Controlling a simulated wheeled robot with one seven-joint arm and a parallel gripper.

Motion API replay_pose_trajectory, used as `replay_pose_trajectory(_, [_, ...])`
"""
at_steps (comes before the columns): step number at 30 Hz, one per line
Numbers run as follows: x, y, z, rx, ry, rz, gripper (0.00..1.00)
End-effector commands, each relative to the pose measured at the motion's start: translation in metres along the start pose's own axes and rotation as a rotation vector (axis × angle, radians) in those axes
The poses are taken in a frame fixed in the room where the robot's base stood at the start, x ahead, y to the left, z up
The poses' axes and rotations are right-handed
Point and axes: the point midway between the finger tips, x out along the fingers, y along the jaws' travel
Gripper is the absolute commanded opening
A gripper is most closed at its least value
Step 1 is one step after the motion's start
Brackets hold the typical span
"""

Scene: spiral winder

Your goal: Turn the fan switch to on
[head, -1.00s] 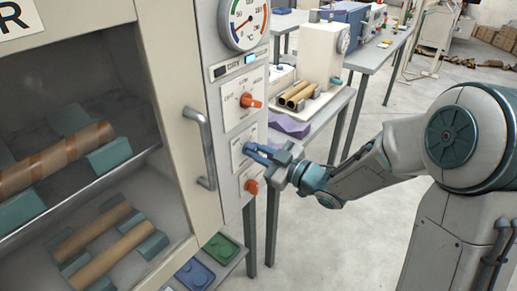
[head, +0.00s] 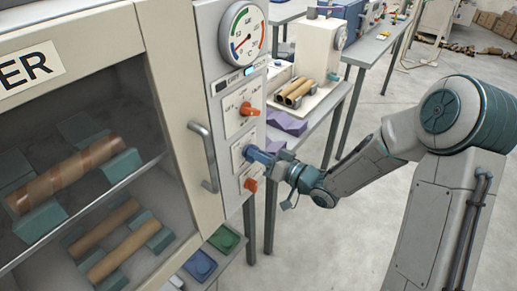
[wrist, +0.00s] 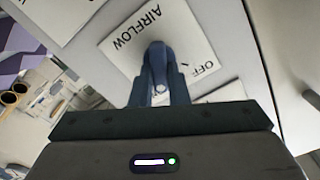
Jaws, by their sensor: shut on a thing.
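My gripper (head: 256,155) is at the middle plate of the oven's control panel in the head view. In the wrist view my gripper's fingers (wrist: 158,62) are close together at the centre of a white plate (wrist: 122,42) marked AIRFLOW and OFF. They are shut on the airflow knob there, which they mostly hide. No label reading "fan" is legible. An upper orange knob (head: 247,109) sits above my gripper, and a lower orange knob (head: 250,185) sits just below it.
The oven door's handle (head: 205,157) stands out left of the panel. A round gauge (head: 243,34) is above. Benches stand behind, one with a purple block (head: 287,123). Open floor lies to the right.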

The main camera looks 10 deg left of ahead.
Motion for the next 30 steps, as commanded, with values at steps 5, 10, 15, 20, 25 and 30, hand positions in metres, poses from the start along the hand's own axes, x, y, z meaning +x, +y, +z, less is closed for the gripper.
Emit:
replay_pose_trajectory(5, [-0.0007, 0.0005, -0.0010, 0.095, -0.002, 0.002, 0.00])
replay_pose_trajectory(10, [-0.0003, 0.0009, 0.0001, 0.148, -0.002, 0.001, 0.00])
replay_pose_trajectory(15, [-0.0003, 0.0013, 0.0007, 0.170, -0.002, 0.001, 0.00])
replay_pose_trajectory(20, [-0.0003, 0.0015, 0.0010, 0.176, -0.002, 0.001, 0.00])
replay_pose_trajectory(25, [-0.0004, 0.0016, 0.0010, 0.176, -0.002, 0.001, 0.00])
replay_pose_trajectory(30, [-0.0004, 0.0016, 0.0009, 0.176, -0.001, 0.001, 0.36])
